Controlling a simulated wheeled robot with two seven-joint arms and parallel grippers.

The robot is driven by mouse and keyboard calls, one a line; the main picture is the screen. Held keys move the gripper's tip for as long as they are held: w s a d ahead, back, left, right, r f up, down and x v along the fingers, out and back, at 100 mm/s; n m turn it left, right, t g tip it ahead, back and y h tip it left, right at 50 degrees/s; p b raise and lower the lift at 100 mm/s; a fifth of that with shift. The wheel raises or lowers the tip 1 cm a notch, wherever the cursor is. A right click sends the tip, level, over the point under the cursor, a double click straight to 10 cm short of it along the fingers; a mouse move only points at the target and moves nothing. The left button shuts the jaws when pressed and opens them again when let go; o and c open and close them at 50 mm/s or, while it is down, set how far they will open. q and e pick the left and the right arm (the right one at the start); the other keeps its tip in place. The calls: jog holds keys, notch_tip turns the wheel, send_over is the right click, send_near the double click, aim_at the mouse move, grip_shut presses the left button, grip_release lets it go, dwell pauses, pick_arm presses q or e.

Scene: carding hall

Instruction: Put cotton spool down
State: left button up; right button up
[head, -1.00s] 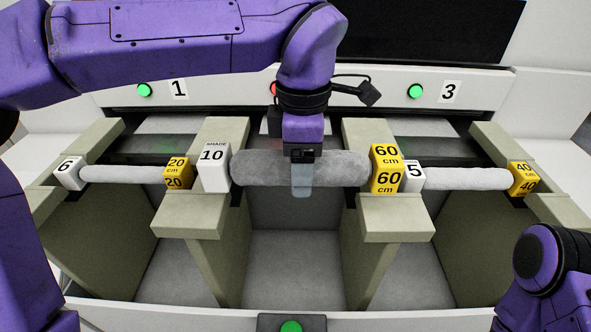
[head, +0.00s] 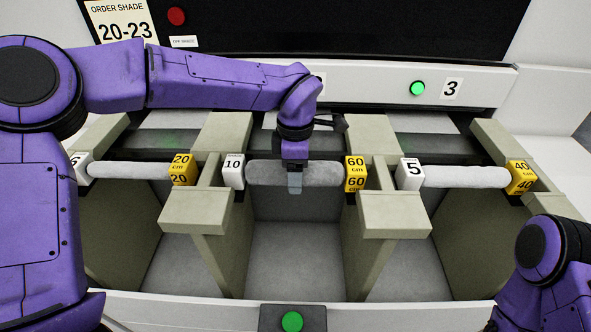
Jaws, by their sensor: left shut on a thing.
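The cotton spool is a fluffy grey roll (head: 325,173) with a white end block marked 10 (head: 233,171) on its left and a yellow end block marked 60 cm (head: 355,174) on its right. It lies level across the middle bay, its end blocks beside the beige dividers (head: 204,211). My left gripper (head: 295,185) points down and is shut on the roll near its middle. I cannot tell whether the spool's ends bear on the dividers. My right gripper is out of view; only part of that arm shows at lower right.
A thinner roll (head: 130,170) spans the left bay, and another roll (head: 465,177) spans the right bay. The bays below are empty. A green light (head: 418,88) glows beside the number 3. An order shade sign reading 20-23 (head: 121,20) hangs at top left, near a red button (head: 176,16).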

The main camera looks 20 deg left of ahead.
pick_arm(q)
jog(key=shift+f, duration=0.1)
jog(key=o, duration=1.2)
notch_tip(320, 180, up, 12)
